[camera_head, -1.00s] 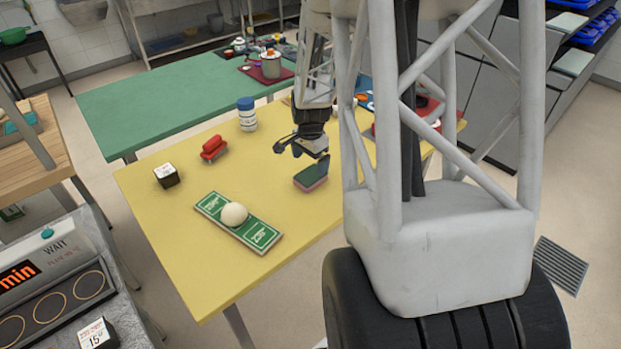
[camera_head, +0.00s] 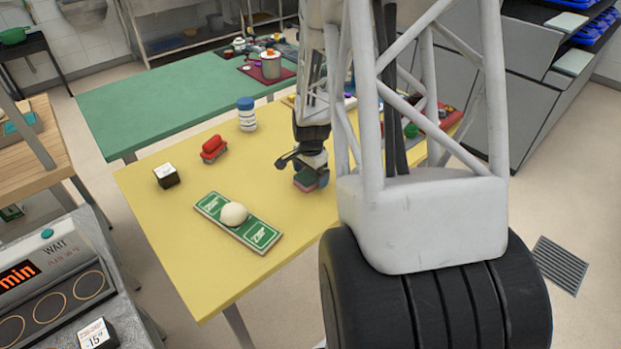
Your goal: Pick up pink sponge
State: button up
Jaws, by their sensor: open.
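The pink sponge (camera_head: 306,184), with a green layer, lies on the yellow table (camera_head: 190,256) right of the middle. My gripper (camera_head: 303,170) is open and points down right at the sponge. Its fingers cover much of the sponge's top. I cannot tell whether the fingers touch it or sit on both sides of it.
A green-and-white board (camera_head: 260,234) with a pale round ball (camera_head: 234,214) on it lies left of the sponge. A red object (camera_head: 213,148), a small black box with a white top (camera_head: 166,175) and a blue-capped bottle (camera_head: 246,113) stand farther off. The table's front left is clear.

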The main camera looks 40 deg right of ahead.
jog(key=shift+f, duration=0.45)
jog(key=c, duration=1)
